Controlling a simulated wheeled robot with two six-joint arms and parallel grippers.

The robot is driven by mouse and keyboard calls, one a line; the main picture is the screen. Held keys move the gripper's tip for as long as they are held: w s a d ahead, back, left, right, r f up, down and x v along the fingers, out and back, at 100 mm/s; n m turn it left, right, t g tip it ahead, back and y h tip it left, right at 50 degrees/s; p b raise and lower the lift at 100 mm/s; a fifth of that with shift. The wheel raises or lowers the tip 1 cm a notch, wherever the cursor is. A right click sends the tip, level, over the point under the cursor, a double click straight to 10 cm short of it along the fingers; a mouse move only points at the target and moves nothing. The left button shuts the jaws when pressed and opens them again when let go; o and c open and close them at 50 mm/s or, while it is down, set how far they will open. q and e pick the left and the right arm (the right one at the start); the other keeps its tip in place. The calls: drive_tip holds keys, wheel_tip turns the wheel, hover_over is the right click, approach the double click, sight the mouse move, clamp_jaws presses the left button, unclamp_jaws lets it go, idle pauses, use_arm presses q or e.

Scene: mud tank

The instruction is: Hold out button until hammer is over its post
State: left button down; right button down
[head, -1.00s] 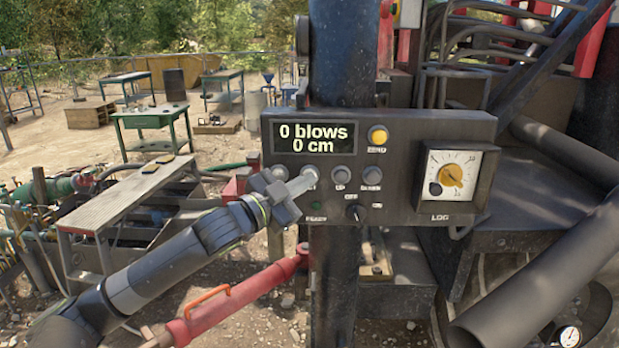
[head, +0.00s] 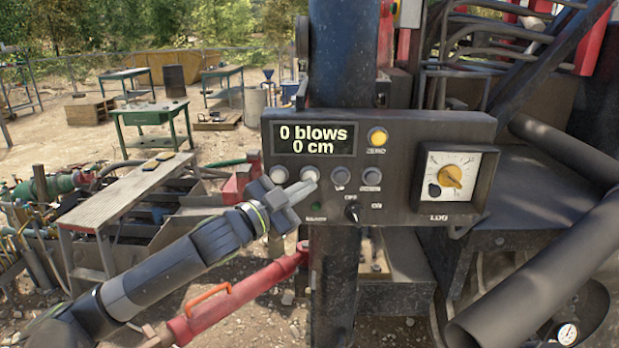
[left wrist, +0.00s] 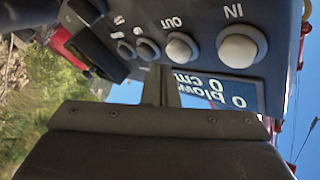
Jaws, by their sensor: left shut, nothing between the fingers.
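The grey control box (head: 400,150) carries a row of pale round buttons. The out button (head: 310,174) is second from the left, beside the in button (head: 279,174). My left gripper (head: 309,187) is shut and empty, its tip just below the out button in the head view. In the left wrist view the out button (left wrist: 181,47) and in button (left wrist: 240,46) show clearly, and the fingers (left wrist: 161,88) point toward the box. I cannot tell whether they touch it. The display (head: 313,139) reads 0 blows, 0 cm. I cannot make out the hammer or its post.
A dark upright column (head: 343,60) stands behind the box. A red cylinder (head: 240,300) lies below my left arm. A metal bench (head: 130,190) stands at the left.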

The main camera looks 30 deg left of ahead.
use_arm(q)
drive_tip(key=s+d+p, duration=0.1)
drive_tip(key=s+p, duration=0.1)
drive_tip(key=s, duration=0.1)
drive_tip(key=s+d+p, duration=0.1)
drive_tip(key=shift+s+d, duration=0.15)
drive_tip(key=shift+d, duration=0.15)
idle(0.5)
